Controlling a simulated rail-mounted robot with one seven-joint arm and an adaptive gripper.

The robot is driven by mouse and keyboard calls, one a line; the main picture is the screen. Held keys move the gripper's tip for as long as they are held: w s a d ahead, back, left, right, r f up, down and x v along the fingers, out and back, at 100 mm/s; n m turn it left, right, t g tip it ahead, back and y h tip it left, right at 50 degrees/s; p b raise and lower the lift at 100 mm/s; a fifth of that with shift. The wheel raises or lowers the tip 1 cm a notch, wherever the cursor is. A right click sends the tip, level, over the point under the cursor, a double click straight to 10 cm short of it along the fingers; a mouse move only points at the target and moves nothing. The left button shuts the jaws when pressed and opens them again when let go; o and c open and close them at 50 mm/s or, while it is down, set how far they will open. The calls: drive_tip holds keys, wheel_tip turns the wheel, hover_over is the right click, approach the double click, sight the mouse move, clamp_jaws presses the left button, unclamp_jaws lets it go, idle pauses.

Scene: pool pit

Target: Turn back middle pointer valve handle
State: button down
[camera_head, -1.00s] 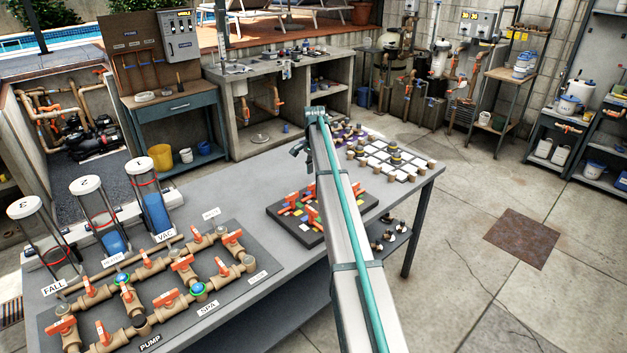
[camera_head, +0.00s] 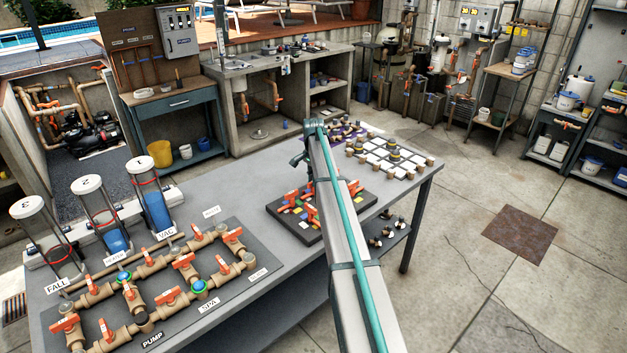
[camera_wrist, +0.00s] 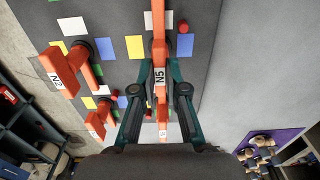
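The dark pointer-valve board (camera_head: 278,212) lies on the grey table, with several orange handles and coloured squares. In the wrist view, an orange handle labelled N5 (camera_wrist: 159,55) stands between the two teal fingers of my gripper (camera_wrist: 160,75). The fingers are open, one on each side of it; whether either touches it I cannot tell. A handle labelled N2 (camera_wrist: 60,74) is to the left, with another orange handle (camera_wrist: 97,122) below it. In the head view my arm covers part of the board and my gripper cannot be made out.
A pipe-valve board (camera_head: 225,268) with more orange handles fills the table's left part, behind it upright cylinders (camera_head: 155,205). A white-tiled puzzle (camera_head: 392,160) lies beyond my arm. Small knobs (camera_head: 388,232) sit on a lower shelf. Bare tabletop (camera_head: 235,190) lies left of the valve board.

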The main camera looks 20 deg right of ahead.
drive_tip(key=shift+n, duration=0.3)
drive_tip(key=n+b, duration=0.2)
drive_tip(key=n, duration=0.2)
drive_tip(key=n+b, duration=0.1)
drive_tip(key=n, duration=0.3)
drive_tip(key=shift+n+b, duration=0.4)
drive_tip(key=n+b, duration=0.1)
drive_tip(key=n, duration=0.3)
drive_tip(key=shift+n+b, duration=0.35)
drive_tip(key=shift+n, duration=1.85)
drive_tip(key=c, duration=1.2)
unclamp_jaws()
drive_tip(key=shift+r, duration=0.15)
